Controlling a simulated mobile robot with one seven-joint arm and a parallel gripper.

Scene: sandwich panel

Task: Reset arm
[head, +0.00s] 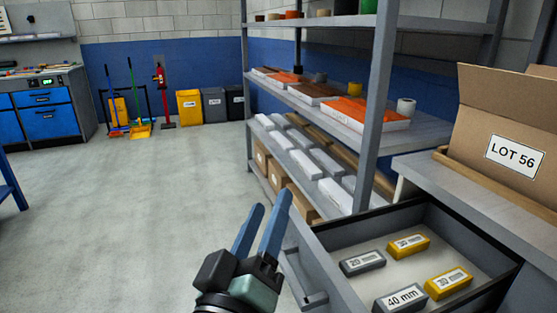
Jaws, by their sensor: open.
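My gripper (266,218) is in the lower middle of the head view, with two blue fingers pointing up and apart. It is open, and nothing shows between the fingers. It is to the left of an open grey drawer (303,283), close to the drawer's front in the picture; I cannot tell whether they touch. The rest of my arm below the gripper is cut off by the bottom edge.
The drawer holds grey blocks (362,263) and yellow blocks (408,246) with labels. A cardboard box (470,120) marked LOT 56 stands on the worktop at right. A metal shelf rack (378,95) stands behind the drawer. Open floor (130,220) lies to the left.

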